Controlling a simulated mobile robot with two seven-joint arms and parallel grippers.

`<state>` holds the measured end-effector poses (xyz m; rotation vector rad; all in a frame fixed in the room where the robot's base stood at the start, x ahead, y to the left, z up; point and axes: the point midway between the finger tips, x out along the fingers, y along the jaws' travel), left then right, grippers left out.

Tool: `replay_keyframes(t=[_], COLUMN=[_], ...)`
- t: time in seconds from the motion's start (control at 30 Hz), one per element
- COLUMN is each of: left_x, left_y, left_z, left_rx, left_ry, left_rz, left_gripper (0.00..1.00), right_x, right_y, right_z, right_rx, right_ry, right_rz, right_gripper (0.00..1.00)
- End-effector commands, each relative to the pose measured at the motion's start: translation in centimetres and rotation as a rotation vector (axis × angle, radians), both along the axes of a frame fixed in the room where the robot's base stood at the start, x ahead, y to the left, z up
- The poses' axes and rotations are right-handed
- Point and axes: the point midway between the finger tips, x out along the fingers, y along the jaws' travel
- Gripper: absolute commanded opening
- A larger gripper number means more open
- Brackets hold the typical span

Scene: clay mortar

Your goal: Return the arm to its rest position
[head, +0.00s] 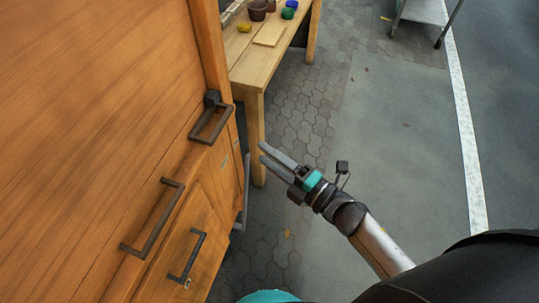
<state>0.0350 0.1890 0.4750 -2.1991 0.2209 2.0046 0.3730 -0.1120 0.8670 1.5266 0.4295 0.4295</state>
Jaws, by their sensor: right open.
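My right gripper (264,151) is at the centre of the head view, at the end of my right arm, which comes in from the lower right. Its two grey fingers point up and left. They are apart with nothing between them, so it is open and empty. It shows in front of the paved floor, to the right of the wooden cabinet (95,95), and I see no contact with it. My left gripper is not in view.
The cabinet fills the left side, with dark handles (152,218) sticking out. Behind it stands a wooden table (262,66) with a brown pot (257,10), a board (270,34) and small coloured items. A metal cart (425,12) stands at the top right. The floor (400,130) on the right is clear.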

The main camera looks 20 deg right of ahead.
Motion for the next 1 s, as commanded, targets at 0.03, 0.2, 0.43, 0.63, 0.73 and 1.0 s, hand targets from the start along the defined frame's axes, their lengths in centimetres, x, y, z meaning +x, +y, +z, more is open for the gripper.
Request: replay_keyframes(t=[0.03,0.2,0.43,0.63,0.73,1.0], left_x=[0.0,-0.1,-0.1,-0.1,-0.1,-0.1], left_y=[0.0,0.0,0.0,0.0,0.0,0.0], left_z=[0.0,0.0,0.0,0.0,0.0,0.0], left_rx=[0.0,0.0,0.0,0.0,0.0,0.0], left_ry=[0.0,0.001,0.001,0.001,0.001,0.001], left_rz=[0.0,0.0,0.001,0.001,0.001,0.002], left_gripper=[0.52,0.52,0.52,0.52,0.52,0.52], right_x=[0.0,0.0,0.0,0.0,-0.8,-9.2], right_y=[0.0,0.0,0.0,-1.5,-3.2,-7.1], right_z=[0.0,0.0,-0.1,-4.4,-9.8,-25.8], right_rx=[0.0,0.0,0.001,0.088,0.191,0.488], right_ry=[0.0,0.0,0.002,0.155,0.341,0.896], right_rz=[0.0,0.0,-0.001,-0.089,-0.203,-0.619], right_gripper=[0.52,0.52,0.52,0.52,0.52,0.52])
